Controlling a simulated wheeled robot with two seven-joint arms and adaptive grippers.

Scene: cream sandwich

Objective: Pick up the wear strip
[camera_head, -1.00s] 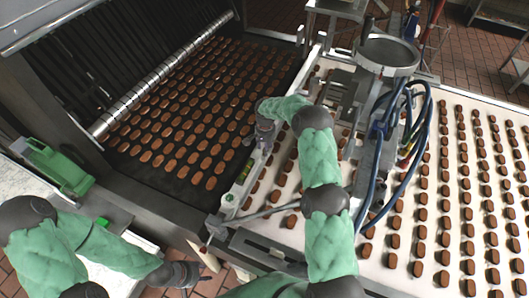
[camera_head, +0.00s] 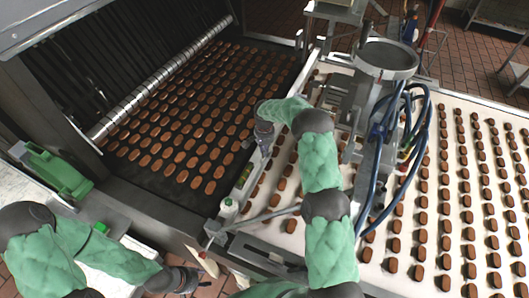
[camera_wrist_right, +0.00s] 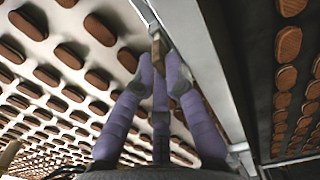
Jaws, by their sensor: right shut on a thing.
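My right gripper (camera_wrist_right: 163,75) is shut on a narrow brown piece, which I take to be the wear strip (camera_wrist_right: 156,48). The piece lies against the metal rail beside the white belt. Most of it is hidden by the fingers. In the head view my right gripper (camera_head: 264,134) is at the rail between the dark belt and the white belt, and the piece cannot be made out there. My left gripper (camera_head: 188,279) is low at the left, away from the rail. Its fingers are too small and dark to read.
Rows of brown biscuits lie on the dark belt (camera_head: 130,165) and on the white belt (camera_head: 345,275). A metal depositor (camera_head: 386,58) with blue hoses (camera_head: 383,185) stands right of my right arm. A green-topped unit (camera_head: 55,172) is at the far left.

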